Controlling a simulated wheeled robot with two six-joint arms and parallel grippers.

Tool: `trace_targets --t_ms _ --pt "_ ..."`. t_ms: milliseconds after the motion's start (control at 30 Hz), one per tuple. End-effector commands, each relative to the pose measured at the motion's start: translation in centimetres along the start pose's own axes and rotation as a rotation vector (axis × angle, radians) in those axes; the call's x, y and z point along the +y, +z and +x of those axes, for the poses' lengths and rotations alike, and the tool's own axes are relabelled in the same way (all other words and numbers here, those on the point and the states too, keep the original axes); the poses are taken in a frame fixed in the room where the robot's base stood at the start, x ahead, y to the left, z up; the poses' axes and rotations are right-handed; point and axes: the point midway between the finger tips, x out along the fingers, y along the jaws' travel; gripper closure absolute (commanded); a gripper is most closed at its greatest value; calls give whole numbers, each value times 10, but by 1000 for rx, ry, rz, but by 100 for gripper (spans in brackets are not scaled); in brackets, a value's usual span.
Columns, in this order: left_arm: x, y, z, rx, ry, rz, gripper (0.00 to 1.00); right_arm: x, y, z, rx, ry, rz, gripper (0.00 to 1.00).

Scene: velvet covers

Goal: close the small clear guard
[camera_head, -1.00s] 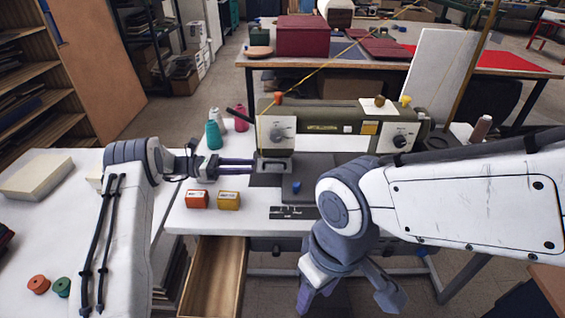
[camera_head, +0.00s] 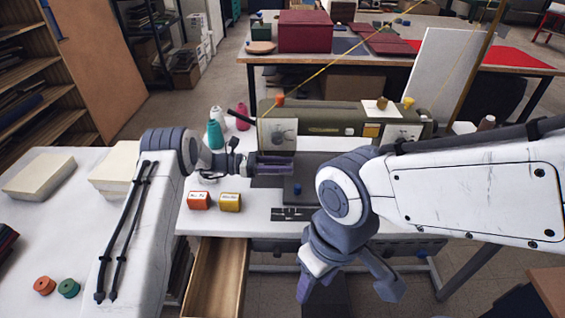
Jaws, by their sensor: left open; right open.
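The green sewing machine (camera_head: 325,116) stands on the white table, its head end at the left. A pale clear panel (camera_head: 278,133), which looks like the small clear guard, is on the front of the head; its exact tilt is hard to tell. My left gripper (camera_head: 290,165) is open and points right, just below the panel, over the dark machine bed. Whether it touches the panel cannot be told. My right gripper (camera_head: 350,288) is open and empty, pointing down in front of the table's front edge, away from the machine.
Thread cones (camera_head: 215,135) stand left of the machine. A blue knob (camera_head: 297,189) rises from the bed. An open wooden drawer (camera_head: 217,275) juts out below the table.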

Motion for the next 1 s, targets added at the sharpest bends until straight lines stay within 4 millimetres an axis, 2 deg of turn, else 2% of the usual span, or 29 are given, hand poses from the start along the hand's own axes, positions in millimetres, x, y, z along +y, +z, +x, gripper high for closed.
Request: trace_targets --t_ms 267,367,400,733,1000 --pt "0 0 0 0 2 0 58 0 0 0 0 0 0 50" --pt "0 0 0 0 2 0 92 0 0 0 0 0 0 50" --pt "0 0 0 0 1 0 100 0 0 0 0 0 0 50" --pt "-1 -3 0 -1 0 18 100 0 0 4 0 0 0 50" --pt "-3 -14 0 -1 0 151 100 2 1 23 0 0 0 50"
